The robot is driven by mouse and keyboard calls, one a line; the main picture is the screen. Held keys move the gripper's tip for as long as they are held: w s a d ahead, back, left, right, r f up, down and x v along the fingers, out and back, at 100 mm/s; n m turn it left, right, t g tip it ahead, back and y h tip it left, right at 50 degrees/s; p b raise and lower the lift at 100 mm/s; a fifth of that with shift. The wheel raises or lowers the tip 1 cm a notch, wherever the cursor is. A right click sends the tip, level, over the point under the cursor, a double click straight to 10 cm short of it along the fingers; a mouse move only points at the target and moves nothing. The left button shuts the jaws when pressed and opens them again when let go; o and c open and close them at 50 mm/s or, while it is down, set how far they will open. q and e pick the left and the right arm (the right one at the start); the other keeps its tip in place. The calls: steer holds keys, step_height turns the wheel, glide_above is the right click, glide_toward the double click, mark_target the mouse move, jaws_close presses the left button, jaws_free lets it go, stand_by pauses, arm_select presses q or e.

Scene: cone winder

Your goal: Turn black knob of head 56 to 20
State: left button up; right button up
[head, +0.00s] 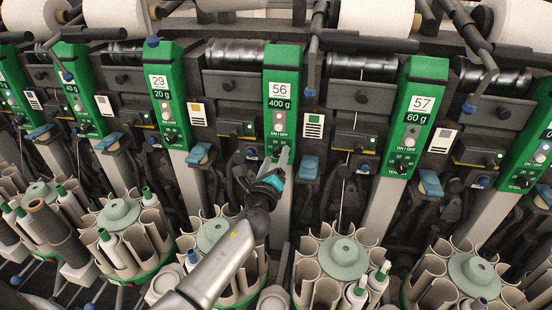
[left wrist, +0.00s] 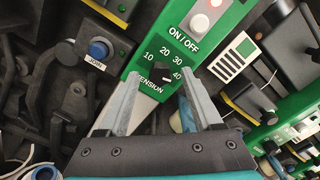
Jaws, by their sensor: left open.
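The green panel of head 56 (head: 284,62) shows "56" and "400 g" in the head view. Its black tension knob (left wrist: 163,72) shows in the left wrist view, amid the marks 10, 20, 30 and 40. I cannot tell for sure which mark it points to. My left gripper (head: 279,160) is in front of the lower panel and hides the knob in the head view. In the left wrist view the left gripper (left wrist: 160,80) is open, with one finger on each side of the knob and no clear contact. My right gripper is not in view.
An ON/OFF button (left wrist: 199,23) sits above the dial. A blue knob (left wrist: 98,48) lies left of the panel. Panels 29 (head: 167,95) and 57 (head: 413,110) flank head 56. Round holders with tubes (head: 343,258) stand below.

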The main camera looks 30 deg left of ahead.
arm_select(q)
steer(key=shift+w+a, duration=0.1)
steer(key=shift+w, duration=0.35)
jaws_close()
stand_by(0.3)
